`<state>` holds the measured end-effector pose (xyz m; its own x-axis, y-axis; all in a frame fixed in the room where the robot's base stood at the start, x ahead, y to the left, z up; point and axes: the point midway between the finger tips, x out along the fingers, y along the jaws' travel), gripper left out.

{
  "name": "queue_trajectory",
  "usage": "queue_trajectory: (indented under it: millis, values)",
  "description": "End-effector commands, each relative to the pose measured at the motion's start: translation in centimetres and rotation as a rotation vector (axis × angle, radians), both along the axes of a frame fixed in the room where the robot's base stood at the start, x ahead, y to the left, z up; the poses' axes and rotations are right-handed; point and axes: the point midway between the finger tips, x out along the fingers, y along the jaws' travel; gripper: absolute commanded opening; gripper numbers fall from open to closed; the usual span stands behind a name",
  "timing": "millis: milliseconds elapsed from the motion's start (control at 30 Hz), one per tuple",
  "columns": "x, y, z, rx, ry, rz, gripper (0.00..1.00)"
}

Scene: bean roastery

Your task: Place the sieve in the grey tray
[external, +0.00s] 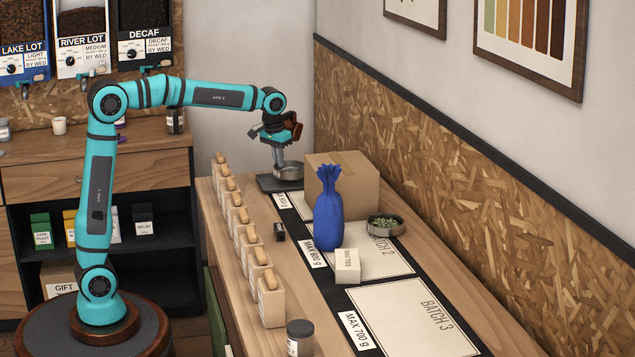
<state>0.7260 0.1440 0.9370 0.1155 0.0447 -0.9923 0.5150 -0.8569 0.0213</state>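A round, shallow metal vessel (290,173), which looks like the sieve, is at the far end of the counter, just above or on a flat dark grey slab (267,184). I cannot tell whether they touch. My gripper (279,160) points down at the vessel's left rim; its fingertips are small and partly hidden, so I cannot tell if they hold it. A round grey tray (386,231) with green beans in it sits on the right side of the counter, beside the blue bag.
A cardboard box (345,188) stands right of my gripper, with a tied blue bag (328,218) in front. A small white box (347,266) is nearer. Several wooden-topped blocks (271,300) line the left edge. The Batch 3 sheet (410,318) is clear.

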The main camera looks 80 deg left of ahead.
Motion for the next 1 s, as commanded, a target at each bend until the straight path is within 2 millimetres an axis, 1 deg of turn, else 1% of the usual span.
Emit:
queue_trajectory:
  millis: [100, 167, 467, 500, 600, 867, 1000]
  values:
    - [0.0, 0.0, -1.7, 0.000, 0.002, 0.000, 0.00]
    - [0.0, 0.0, -2.2, 0.000, 0.002, 0.000, 0.00]
    - [0.0, 0.0, -2.5, 0.000, 0.000, 0.000, 0.00]
    - [0.0, 0.0, -2.5, 0.000, 0.000, 0.000, 0.08]
    - [0.0, 0.0, -2.5, 0.000, 0.000, 0.000, 0.26]
    - [0.0, 0.0, -2.4, 0.000, 0.000, 0.000, 0.26]
    - [-0.1, 0.0, -1.8, 0.001, -0.001, 0.000, 0.26]
